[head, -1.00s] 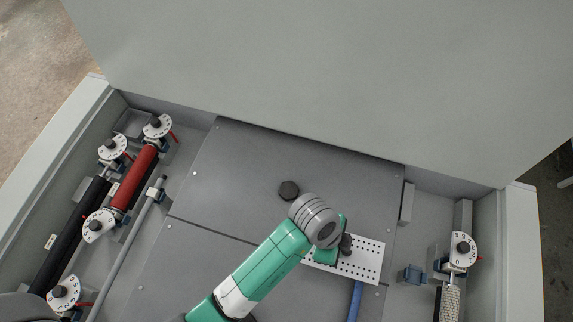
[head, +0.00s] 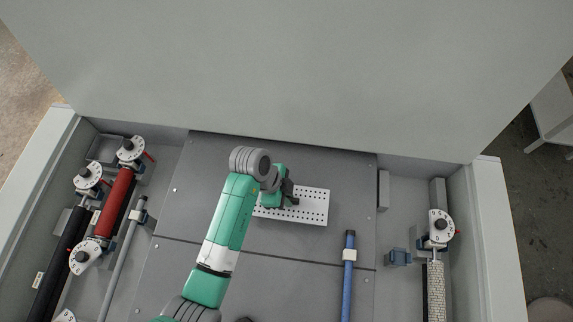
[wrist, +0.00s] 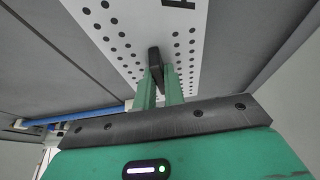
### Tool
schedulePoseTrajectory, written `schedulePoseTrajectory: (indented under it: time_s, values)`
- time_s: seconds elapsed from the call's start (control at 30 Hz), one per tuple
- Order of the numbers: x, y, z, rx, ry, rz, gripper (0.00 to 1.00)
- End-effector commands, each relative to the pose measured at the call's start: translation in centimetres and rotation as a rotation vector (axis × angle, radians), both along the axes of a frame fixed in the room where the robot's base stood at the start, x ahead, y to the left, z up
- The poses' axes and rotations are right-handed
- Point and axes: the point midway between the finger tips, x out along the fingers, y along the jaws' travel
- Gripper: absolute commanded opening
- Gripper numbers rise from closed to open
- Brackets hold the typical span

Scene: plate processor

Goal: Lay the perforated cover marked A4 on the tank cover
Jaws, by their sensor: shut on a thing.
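The white perforated cover (head: 313,208) is over the grey tank cover (head: 335,163) in the head view. I cannot tell whether it touches the panels or hangs above them. My gripper (head: 290,195) is shut on the dark handle of the perforated cover. The wrist view shows my two green fingers (wrist: 160,90) closed on the black handle (wrist: 155,58), with rows of holes on both sides of it. A black mark (wrist: 178,3) at the top of the wrist view is cut off, so I cannot read it. My wrist hides the cover's left part in the head view.
A blue rod (head: 347,280) stands out just right of and below the perforated cover. Red (head: 116,203) and black (head: 62,250) rollers with dials lie at the left, and a pale textured roller (head: 436,285) at the right. A high grey wall (head: 280,70) closes the back.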

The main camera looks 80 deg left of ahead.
Motion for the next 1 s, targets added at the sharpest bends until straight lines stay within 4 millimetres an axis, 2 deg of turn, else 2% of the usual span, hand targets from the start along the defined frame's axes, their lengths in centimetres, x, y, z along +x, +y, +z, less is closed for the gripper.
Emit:
schedulePoseTrajectory:
  time_s: [0.23, 0.6, 0.63, 0.7, 1.0]
  values:
    - [0.0, -0.1, -3.2, -0.002, 0.001, 0.001, 0.00]
    - [0.0, -0.1, -3.9, 0.000, 0.000, 0.000, 0.00]
    - [0.0, -0.1, -3.8, 0.000, 0.001, 0.000, 0.17]
    - [0.0, -0.1, -3.8, 0.000, 0.001, 0.000, 0.30]
    - [0.0, -0.1, -3.5, 0.000, 0.000, 0.000, 0.32]
